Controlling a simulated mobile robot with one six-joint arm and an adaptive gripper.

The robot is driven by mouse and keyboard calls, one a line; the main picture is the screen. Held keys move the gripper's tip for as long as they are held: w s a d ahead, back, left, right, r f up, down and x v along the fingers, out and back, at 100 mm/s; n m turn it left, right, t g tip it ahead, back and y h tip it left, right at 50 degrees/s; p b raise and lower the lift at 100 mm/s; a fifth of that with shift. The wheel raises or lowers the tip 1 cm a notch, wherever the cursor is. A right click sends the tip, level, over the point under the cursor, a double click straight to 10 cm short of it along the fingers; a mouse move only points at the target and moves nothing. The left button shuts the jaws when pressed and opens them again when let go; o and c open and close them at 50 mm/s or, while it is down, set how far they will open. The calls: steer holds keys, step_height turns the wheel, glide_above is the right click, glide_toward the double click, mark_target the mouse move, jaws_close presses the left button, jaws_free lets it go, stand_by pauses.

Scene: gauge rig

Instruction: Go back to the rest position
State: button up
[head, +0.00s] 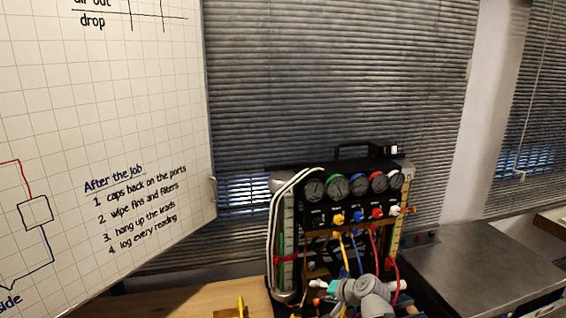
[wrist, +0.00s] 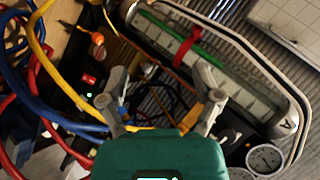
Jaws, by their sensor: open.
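My gripper (wrist: 160,99) is open in the wrist view. Its two grey fingers stand apart with nothing visible between them. In the head view my gripper (head: 318,285) is small, low in front of the gauge rig (head: 325,215), at the end of my grey arm. The rig carries a row of several round gauges (head: 357,184) and coloured fittings below them. In the wrist view a clear tube gauge (wrist: 185,55) with a green strip and red band lies beyond the fingers. Whether the fingers touch anything is unclear.
Yellow, blue and red hoses (wrist: 45,110) crowd the left of the wrist view. In the head view a wooden bench (head: 190,302) and a whiteboard (head: 110,140) are at left. A metal worktop (head: 480,262) is at right. Window blinds (head: 335,80) hang behind the rig.

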steer(key=s+d+f+n+g+h+b, duration=0.1)
steer(key=s+d+f+n+g+h, duration=0.4)
steer(key=s, duration=0.6)
step_height(320, 180, down, 5)
steer(key=d+g+h, duration=0.1)
steer(key=g+h, duration=0.1)
steer(key=g, duration=0.1)
steer(key=shift+s+r+b, duration=0.15)
steer(key=shift+r+b, duration=0.05)
steer(key=shift+b, duration=0.15)
steer(key=shift+a, duration=0.1)
